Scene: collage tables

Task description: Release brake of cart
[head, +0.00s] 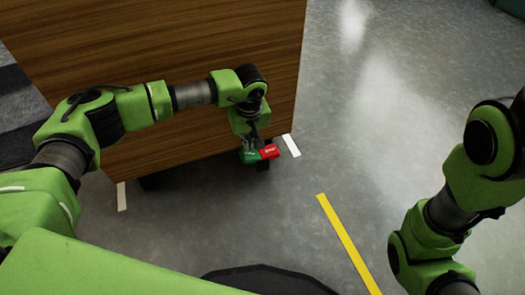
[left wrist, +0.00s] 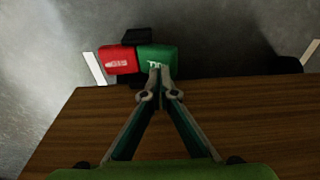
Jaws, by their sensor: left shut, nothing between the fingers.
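The cart shows as a large box with a wood-grain side (head: 190,50). Its brake pedal sits low at the cart's right corner, with a green half (head: 247,157) and a red half (head: 270,152). In the left wrist view the green half (left wrist: 157,56) and red half (left wrist: 118,60) lie side by side. My left gripper (head: 251,147) is shut and empty, pointing down. Its fingertips (left wrist: 160,70) overlap the green half's edge; whether they touch it I cannot tell. My right arm is at the right, but its gripper is out of view.
White floor marks lie near the cart's corners, one at the right (head: 291,145) and one at the left (head: 122,196). A yellow floor line (head: 347,243) runs between my arms. The grey floor (head: 400,80) right of the cart is clear.

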